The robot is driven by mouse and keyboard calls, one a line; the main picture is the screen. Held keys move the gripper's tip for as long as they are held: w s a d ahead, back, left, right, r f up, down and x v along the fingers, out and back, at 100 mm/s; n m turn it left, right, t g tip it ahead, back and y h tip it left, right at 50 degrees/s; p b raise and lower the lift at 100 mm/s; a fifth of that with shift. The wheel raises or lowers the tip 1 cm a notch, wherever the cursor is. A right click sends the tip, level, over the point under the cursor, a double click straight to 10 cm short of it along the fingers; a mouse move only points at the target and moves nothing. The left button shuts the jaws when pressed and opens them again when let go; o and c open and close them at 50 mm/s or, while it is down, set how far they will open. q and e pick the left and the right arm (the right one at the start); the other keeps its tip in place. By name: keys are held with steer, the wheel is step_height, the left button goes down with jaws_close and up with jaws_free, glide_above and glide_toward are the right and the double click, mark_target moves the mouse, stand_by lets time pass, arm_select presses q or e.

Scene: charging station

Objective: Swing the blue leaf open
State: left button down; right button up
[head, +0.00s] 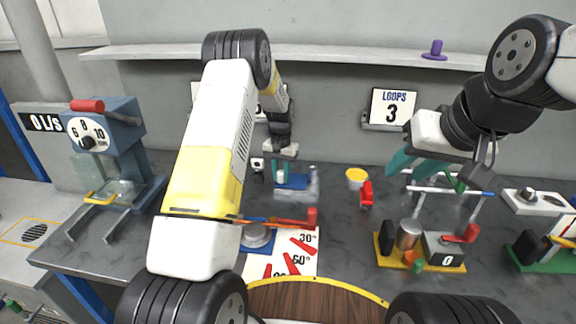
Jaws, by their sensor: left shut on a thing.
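The blue leaf (292,183) is a small blue piece low on the dark worktop near the back wall, beside a pale grey block (314,184). My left gripper (284,172) reaches down over it from above, its teal fingers at the blue piece, and it is shut on it. The fingers and arm partly hide the leaf, and its opening angle is too small to tell. My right gripper (425,172) is open, its teal fingers wide apart, over a rack with a thin rod (437,190); it holds nothing that I can see.
A blue-grey dial machine (120,130) stands at the left. A card with angle marks (283,255) lies in front. A yellow-based device (419,262) and a green-based one (545,258) stand at the right. A red-handled piece and yellow cup (356,178) are right of the leaf.

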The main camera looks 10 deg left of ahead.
stand_by(0.9)
arm_select(q)
steer(key=shift+s+d+n, duration=0.25)
steer(key=shift+s+n, duration=0.25)
steer(key=shift+n, duration=0.05)
steer(key=shift+s+d+n, duration=0.25)
steer(key=shift+s+n, duration=0.25)
steer(key=shift+n, duration=0.05)
steer(key=s+d+n, duration=0.3)
steer(key=s+n, duration=0.1)
steer(key=n, duration=0.1)
steer(key=shift+d, duration=0.4)
steer(key=d+n, duration=0.1)
steer(key=n, duration=0.1)
steer(key=s+d+n, duration=0.1)
steer(key=d, duration=0.1)
steer(key=s+d+n, duration=0.1)
steer(key=d+n, duration=0.1)
steer(key=shift+n, duration=0.3)
steer(key=shift+d+n, duration=1.6)
steer(key=shift+d, duration=0.05)
steer(key=shift+w, duration=0.1)
steer(key=c, duration=1.1)
jaws_free()
steer(key=shift+c, duration=0.2)
